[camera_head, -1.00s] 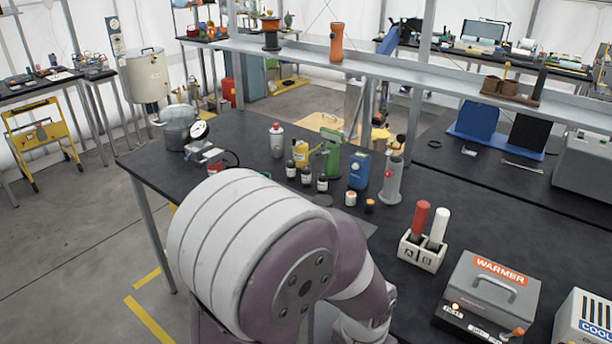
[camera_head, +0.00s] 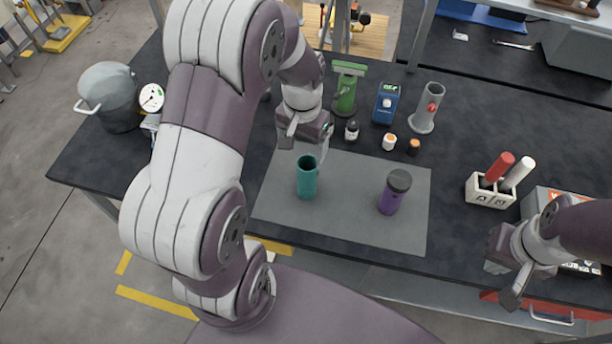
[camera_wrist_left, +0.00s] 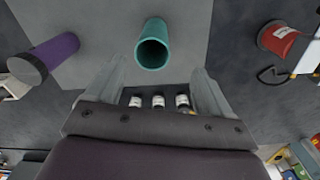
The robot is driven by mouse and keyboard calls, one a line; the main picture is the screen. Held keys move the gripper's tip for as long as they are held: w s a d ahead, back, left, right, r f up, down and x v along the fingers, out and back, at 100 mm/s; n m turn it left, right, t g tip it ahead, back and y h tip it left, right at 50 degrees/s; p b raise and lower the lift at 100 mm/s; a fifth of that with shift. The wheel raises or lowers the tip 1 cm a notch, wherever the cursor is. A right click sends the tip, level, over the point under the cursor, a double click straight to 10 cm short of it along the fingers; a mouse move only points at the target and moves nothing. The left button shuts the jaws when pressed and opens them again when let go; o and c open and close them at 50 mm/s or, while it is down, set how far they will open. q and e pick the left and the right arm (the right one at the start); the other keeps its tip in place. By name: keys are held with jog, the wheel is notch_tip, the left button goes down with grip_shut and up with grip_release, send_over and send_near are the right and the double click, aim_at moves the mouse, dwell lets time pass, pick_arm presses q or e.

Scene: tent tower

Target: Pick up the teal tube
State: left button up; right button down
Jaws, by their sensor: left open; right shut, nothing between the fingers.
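The teal tube (camera_head: 307,178) stands upright and open-topped on the grey mat (camera_head: 410,235) in the head view. In the left wrist view the teal tube (camera_wrist_left: 153,45) lies ahead of and between my spread fingers. My left gripper (camera_head: 298,140) is open, above and just behind the tube, apart from it. Its fingers also show in the wrist view (camera_wrist_left: 158,82). My right gripper (camera_head: 508,283) is shut and empty, far to the right near the table's front edge.
A purple tube with a dark cap (camera_head: 393,192) stands on the mat to the right. Behind are a green device (camera_head: 346,92), a blue box (camera_head: 387,103), a grey cylinder (camera_head: 428,108) and small bottles. A rack (camera_head: 490,190) holds red and white tubes at right.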

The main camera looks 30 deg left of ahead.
pick_arm(q)
jog(key=p, duration=0.2)
send_over(308, 168)
jog(key=s+d, duration=0.1)
jog(key=s, duration=0.1)
notch_tip(308, 168, down, 5)
jog(key=shift+s+r, duration=0.1)
notch_tip(308, 168, down, 3)
jog(key=shift+f, duration=0.1)
jog(key=shift+a+f, duration=0.2)
jog(key=shift+f, duration=0.15)
pick_arm(e)
jog(key=shift+w+d+r, duration=0.1)
jog(key=shift+d+r, duration=0.05)
jog(key=shift+r, duration=0.4)
jog(key=shift+d+r, duration=0.15)
jog(key=shift+r, duration=0.35)
pick_arm(q)
jog(key=shift+d+r, duration=0.1)
jog(key=shift+d, duration=0.1)
jog(key=c, duration=1.5)
jog(key=shift+a, duration=0.1)
grip_shut()
jog(key=shift+r, duration=0.1)
